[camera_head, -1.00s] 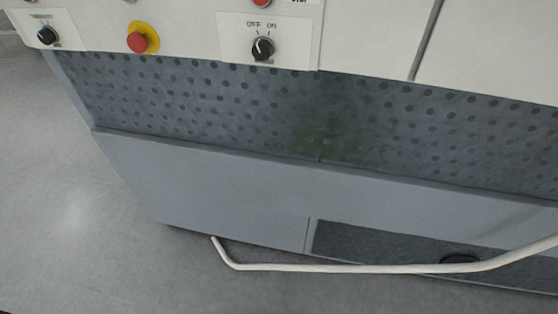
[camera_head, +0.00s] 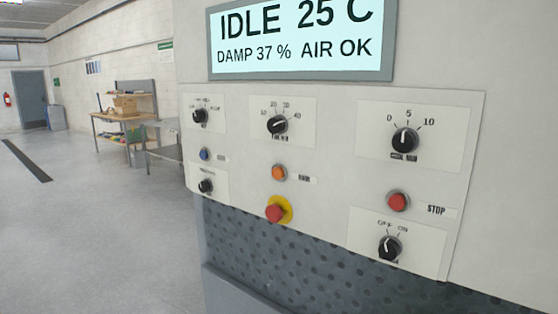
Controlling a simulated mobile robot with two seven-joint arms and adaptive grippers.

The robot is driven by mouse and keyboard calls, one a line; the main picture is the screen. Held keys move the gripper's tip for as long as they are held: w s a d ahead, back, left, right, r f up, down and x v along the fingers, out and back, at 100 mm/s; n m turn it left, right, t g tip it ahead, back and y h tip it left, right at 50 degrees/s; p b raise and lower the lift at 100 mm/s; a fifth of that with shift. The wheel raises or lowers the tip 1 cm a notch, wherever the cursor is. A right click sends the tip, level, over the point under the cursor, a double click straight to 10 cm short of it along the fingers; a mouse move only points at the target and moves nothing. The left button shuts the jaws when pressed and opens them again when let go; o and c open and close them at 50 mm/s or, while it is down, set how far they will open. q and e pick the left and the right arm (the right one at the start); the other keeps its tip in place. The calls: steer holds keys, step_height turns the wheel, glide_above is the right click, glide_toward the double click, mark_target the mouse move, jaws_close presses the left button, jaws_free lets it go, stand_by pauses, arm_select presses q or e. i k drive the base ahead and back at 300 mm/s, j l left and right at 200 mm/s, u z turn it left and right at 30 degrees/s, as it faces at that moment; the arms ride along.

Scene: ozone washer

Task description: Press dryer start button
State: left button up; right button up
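The dryer's control panel (camera_head: 330,150) fills the right half of the head view. A blue button (camera_head: 204,154) sits at its left; its label is too small to read. An orange button (camera_head: 279,173) is near the middle, also with an unreadable label. A red button (camera_head: 398,201) beside a STOP label is at the right. A red mushroom button on a yellow ring (camera_head: 277,211) is below the orange one. The display (camera_head: 300,40) reads IDLE 25 C, DAMP 37 %, AIR OK. Neither gripper is in view.
Several black knobs surround the buttons, including an OFF/ON knob (camera_head: 390,248) at the lower right. A perforated grey panel (camera_head: 300,262) lies below. Open floor (camera_head: 90,220) extends left. A workbench with boxes (camera_head: 125,110) and a grey door (camera_head: 30,98) are further back.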

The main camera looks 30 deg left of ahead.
mark_target(203, 155)
steer(key=u, duration=1.5)
